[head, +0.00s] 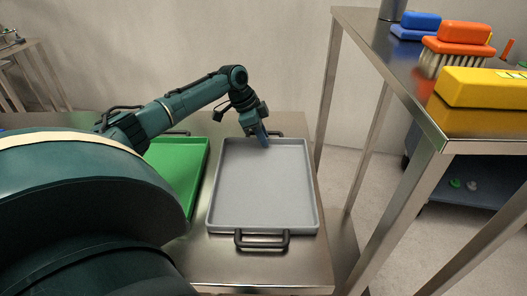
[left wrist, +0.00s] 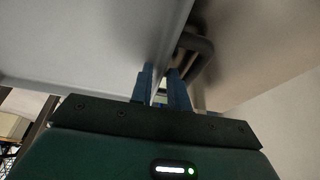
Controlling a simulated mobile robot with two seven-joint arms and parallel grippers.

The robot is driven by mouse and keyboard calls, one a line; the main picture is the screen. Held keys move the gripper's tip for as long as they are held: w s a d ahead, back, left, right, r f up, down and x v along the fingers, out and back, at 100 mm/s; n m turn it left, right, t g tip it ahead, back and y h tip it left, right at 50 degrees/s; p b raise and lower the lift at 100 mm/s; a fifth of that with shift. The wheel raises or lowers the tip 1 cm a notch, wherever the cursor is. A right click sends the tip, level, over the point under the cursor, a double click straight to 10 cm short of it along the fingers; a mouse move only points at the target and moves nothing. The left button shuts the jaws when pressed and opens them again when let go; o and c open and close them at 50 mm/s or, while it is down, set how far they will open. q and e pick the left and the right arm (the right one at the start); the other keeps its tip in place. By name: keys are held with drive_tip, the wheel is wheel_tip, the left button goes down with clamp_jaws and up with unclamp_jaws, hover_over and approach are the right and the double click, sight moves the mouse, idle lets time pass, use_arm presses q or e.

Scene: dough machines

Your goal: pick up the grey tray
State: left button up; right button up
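The grey tray (head: 264,190) lies flat and empty on the steel table, with a dark handle at its near end (head: 262,241) and another at its far end. My left gripper (head: 265,142) points down at the tray's far rim, beside the far handle (left wrist: 203,48). In the left wrist view, its blue fingers (left wrist: 162,82) stand close together on either side of the grey tray's rim (left wrist: 172,38), with only a narrow gap, and look shut on it. The fingertip contact is partly hidden. My right gripper is not in view.
A green tray (head: 178,168) lies left of the grey one, partly hidden by my left arm. A taller steel table (head: 380,50) on the right holds brushes and a yellow block (head: 484,88). Floor shows between the tables.

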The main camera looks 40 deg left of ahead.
use_arm(q)
clamp_jaws()
drive_tip(key=shift+r, duration=0.1)
idle(0.3)
